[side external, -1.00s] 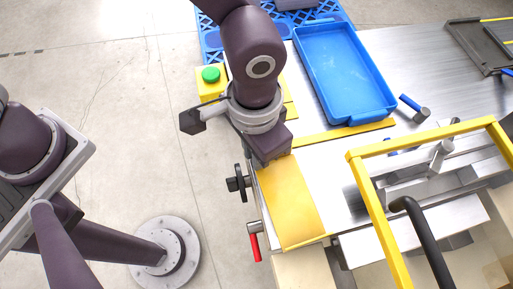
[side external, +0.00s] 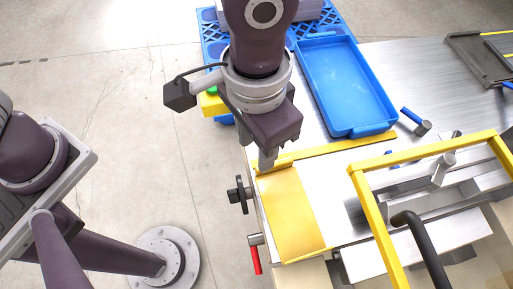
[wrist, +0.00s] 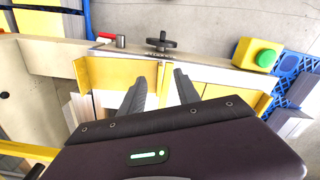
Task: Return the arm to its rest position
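My gripper (side external: 268,160) is above the far end of a yellow sheet on the work table in the side external view. In the wrist view my gripper (wrist: 160,85) has two grey fingers standing apart with nothing held between them. The yellow sheet (side external: 290,215) lies flat along the table's left edge. It also shows beyond the fingers in the wrist view (wrist: 118,73). The exact gap between fingertips and table is hard to judge.
A yellow guard frame (side external: 374,225) with a black handle (side external: 428,250) stands right of the sheet. An empty blue tray (side external: 347,85) lies behind. A yellow button box with a green button (wrist: 265,58) and a red-handled clamp (side external: 257,260) sit by the left edge. Open floor lies left.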

